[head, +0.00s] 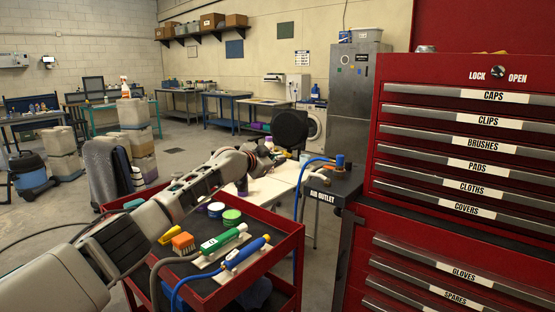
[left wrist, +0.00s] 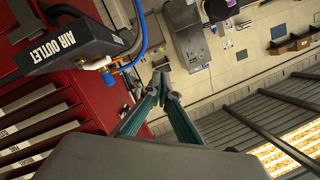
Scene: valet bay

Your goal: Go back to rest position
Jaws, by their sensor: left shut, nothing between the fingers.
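My left arm comes in from the left over the red cart in the head view. Its gripper (head: 274,158) is in the air beyond the cart, left of the air outlet post (head: 335,188). In the left wrist view the gripper's teal fingers (left wrist: 164,83) meet at the tips, with nothing between them. The air outlet box (left wrist: 78,45), with its brass fitting and blue hose, is beside the fingers, apart from them. My right gripper is in neither view.
The red cart (head: 292,243) carries brushes, tins and two hose-fed tools. A red drawer cabinet (head: 460,150) fills the right side. Stacked containers (head: 135,125) stand at left. Floor at the back left is open.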

